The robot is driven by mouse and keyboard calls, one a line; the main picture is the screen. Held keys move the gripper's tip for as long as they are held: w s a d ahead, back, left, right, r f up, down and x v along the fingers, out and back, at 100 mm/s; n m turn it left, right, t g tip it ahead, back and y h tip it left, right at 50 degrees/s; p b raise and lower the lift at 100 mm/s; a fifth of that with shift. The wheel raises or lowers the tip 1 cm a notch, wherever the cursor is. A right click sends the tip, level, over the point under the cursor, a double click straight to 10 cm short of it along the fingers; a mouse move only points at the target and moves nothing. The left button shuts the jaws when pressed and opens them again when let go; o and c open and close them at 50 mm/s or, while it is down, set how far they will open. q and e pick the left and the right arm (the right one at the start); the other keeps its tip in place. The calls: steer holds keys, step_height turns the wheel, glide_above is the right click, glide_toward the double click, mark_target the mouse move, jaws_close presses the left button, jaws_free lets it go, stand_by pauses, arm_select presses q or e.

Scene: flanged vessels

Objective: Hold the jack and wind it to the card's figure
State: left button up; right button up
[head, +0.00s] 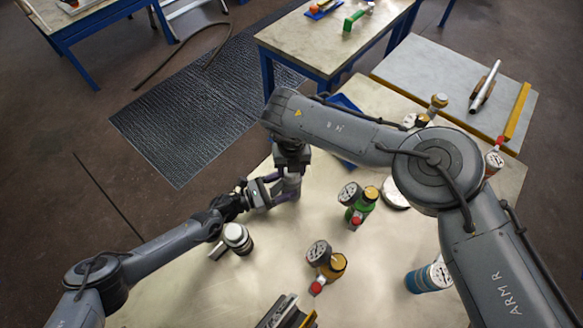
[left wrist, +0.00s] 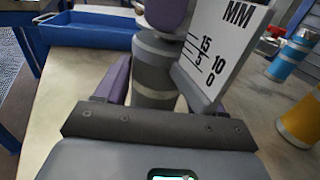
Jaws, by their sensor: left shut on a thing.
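The jack is a grey cylinder with a lighter band (left wrist: 154,70); in the head view its body (head: 288,184) stands on the pale bench. My left gripper (head: 268,190) is shut on it from the left, with purple fingers around its body. A white scale plate marked MM (left wrist: 222,45), with 15, 10, 5 and 0, stands beside the jack in the left wrist view. My right gripper (head: 291,165) is directly above the jack; a purple finger of it (left wrist: 167,13) shows at the jack's top. Its jaws are mostly hidden. I cannot make out a separate card with a figure.
A grey capped fitting (head: 237,237) stands left of centre. A blue tray (left wrist: 92,32) lies behind the jack. The bench between the jack and the yellow body is clear.

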steer(key=o, duration=0.4)
steer(key=shift+s+f, duration=0.1)
steer(key=shift+f, duration=0.1)
steer(key=shift+r, duration=0.1)
step_height(320, 180, up, 12)
stand_by(0.4)
